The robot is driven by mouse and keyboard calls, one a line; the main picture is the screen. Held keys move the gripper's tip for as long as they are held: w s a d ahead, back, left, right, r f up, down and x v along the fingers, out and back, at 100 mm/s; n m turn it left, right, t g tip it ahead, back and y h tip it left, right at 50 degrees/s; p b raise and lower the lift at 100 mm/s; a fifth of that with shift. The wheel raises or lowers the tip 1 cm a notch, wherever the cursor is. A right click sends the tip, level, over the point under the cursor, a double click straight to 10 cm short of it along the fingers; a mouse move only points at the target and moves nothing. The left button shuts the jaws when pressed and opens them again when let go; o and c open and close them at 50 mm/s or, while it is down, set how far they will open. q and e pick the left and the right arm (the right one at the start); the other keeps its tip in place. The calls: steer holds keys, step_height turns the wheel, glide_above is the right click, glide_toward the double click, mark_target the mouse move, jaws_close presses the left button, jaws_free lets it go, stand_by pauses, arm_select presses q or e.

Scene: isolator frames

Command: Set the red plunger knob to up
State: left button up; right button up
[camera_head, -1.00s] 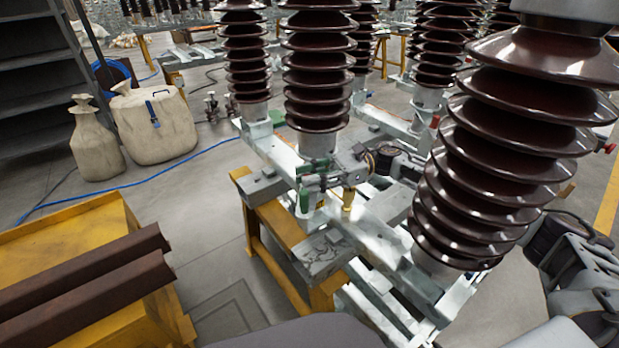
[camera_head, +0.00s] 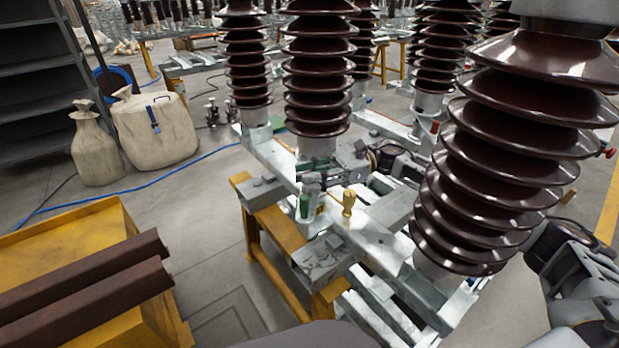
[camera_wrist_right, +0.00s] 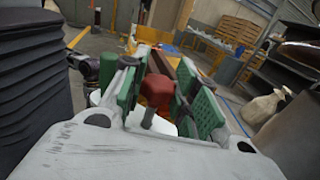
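The red plunger knob (camera_wrist_right: 157,90) stands on a short grey stem in the right wrist view. It is between the two green-padded fingers of my right gripper (camera_wrist_right: 166,98), with a narrow gap showing on its right. I cannot tell whether a finger touches it. In the head view my right gripper (camera_head: 328,175) is small and partly hidden, near the foot of the middle insulator. I cannot make out the red knob there. A brass-coloured knob (camera_head: 348,203) stands beside it on the grey frame (camera_head: 375,235). My left gripper is not in view.
A large ribbed brown insulator (camera_head: 500,150) rises at the right, in front of part of my right arm. More insulators (camera_head: 318,65) stand behind. A yellow trolley (camera_head: 75,245) with brown bars is at the left. Sacks (camera_head: 152,130) and a blue cable lie on the floor.

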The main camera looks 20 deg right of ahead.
steer(key=o, duration=0.5)
steer(key=shift+w+d, duration=0.2)
steer(key=shift+d, duration=1.8)
steer(key=shift+w+d, duration=0.15)
steer(key=shift+d, duration=1.85)
steer(key=shift+w+d, duration=0.2)
steer(key=shift+d, duration=1.8)
